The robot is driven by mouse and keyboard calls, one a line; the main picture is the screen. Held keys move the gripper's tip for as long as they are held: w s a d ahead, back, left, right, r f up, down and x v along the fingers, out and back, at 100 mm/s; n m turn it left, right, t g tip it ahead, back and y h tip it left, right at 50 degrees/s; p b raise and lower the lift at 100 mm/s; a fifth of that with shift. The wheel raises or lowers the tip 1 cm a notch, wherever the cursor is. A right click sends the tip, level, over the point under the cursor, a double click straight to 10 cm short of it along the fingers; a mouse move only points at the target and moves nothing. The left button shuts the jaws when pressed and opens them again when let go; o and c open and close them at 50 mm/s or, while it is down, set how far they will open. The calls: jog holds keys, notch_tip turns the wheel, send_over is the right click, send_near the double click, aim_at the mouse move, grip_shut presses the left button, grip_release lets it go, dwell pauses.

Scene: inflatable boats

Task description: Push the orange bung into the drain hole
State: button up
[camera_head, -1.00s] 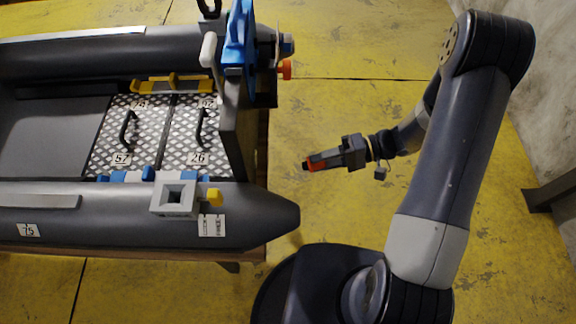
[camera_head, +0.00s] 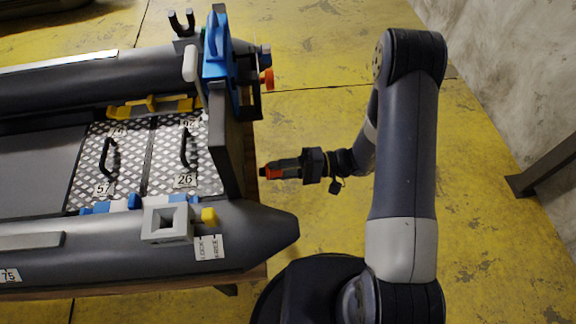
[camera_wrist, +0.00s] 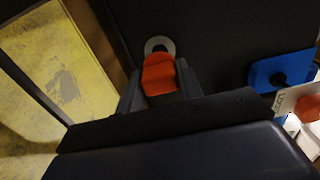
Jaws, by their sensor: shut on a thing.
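The orange bung (camera_wrist: 159,72) is held between the two dark fingers of my gripper (camera_wrist: 160,92), with its front end pointing at the boat's dark transom. In the head view the bung (camera_head: 274,172) shows at the tip of my gripper (camera_head: 277,171), right beside the transom (camera_head: 233,150). The drain hole (camera_wrist: 158,44) has a pale grey ring and shows directly beyond the bung in the wrist view. The bung covers the ring's lower part. I cannot tell whether the bung touches the ring. The hole is hidden in the head view.
A blue bracket (camera_head: 217,60) and an orange knob (camera_head: 267,78) sit at the transom's far end. A blue plate (camera_wrist: 282,70) shows right of the hole in the wrist view. The near dark tube's pointed end (camera_head: 285,225) juts out beside my arm. Yellow floor lies open behind the boat.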

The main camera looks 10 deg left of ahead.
aim_at(262, 170)
jog(key=shift+s+a, duration=0.15)
jog(key=shift+a, duration=0.45)
jog(key=shift+s+a+b, duration=0.15)
jog(key=shift+a+b, duration=0.2)
jog(key=shift+a, duration=0.35)
jog(key=shift+b+x, duration=0.45)
jog(key=shift+x, duration=0.6)
jog(key=o, duration=1.1)
jog(key=shift+c, duration=0.2)
jog(key=shift+d, duration=0.1)
jog(key=v, duration=1)
jog(key=shift+d, duration=0.3)
jog(key=x, duration=1.1)
jog(key=shift+d, duration=0.25)
